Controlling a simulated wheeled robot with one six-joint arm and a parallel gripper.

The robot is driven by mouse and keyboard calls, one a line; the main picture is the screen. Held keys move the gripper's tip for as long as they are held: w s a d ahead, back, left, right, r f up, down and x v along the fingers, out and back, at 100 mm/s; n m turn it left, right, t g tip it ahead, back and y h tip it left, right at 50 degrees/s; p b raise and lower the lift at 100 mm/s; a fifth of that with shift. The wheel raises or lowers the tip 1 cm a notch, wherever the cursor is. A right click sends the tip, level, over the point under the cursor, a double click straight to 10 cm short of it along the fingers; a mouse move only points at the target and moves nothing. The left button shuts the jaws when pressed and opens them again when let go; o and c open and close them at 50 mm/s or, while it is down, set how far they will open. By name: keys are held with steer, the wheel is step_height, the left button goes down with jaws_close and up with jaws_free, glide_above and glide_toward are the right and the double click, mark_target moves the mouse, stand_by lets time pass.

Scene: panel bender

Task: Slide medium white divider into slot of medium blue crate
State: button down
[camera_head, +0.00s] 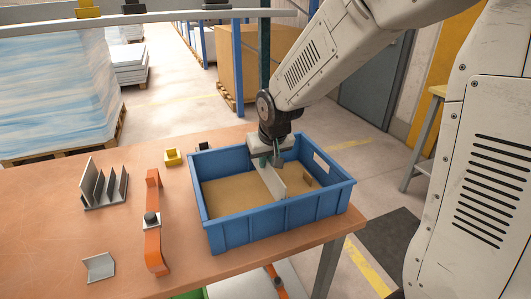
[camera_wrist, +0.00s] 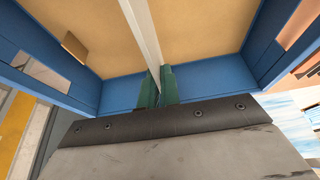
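The blue crate (camera_head: 275,224) stands on the orange table near its right end, and its floor looks brown. The white divider (camera_head: 270,180) is a thin upright plate inside the crate, about mid-length. My gripper (camera_head: 268,160) is above the crate, shut on the divider's far end. In the wrist view, the green fingertips (camera_wrist: 159,88) sit on both sides of the white divider (camera_wrist: 142,30), near a blue crate wall (camera_wrist: 210,78). A small brown piece (camera_wrist: 75,46) stands at a crate wall. The divider's lower edge and the slot are not clearly visible.
The front left of the table is clear.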

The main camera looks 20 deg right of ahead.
mark_target(269, 163)
steer(key=shift+f, duration=2.05)
steer(key=shift+s+f, duration=0.15)
steer(key=shift+f, duration=0.15)
steer(key=c, duration=1.5)
jaws_free()
steer(key=shift+f, duration=0.1)
steer(key=shift+c, duration=0.2)
steer(key=shift+s+r, duration=0.1)
steer(key=shift+r, duration=0.5)
steer(key=v, duration=0.6)
steer(key=shift+s+r, duration=0.2)
steer(key=shift+r, duration=0.15)
steer(key=s+d+r+g, duration=0.1)
steer(key=s+r, duration=0.3)
steer(key=s, duration=0.9)
steer(key=s+d+r+g, duration=0.2)
steer(key=s+r, duration=0.2)
steer(key=s, duration=1)
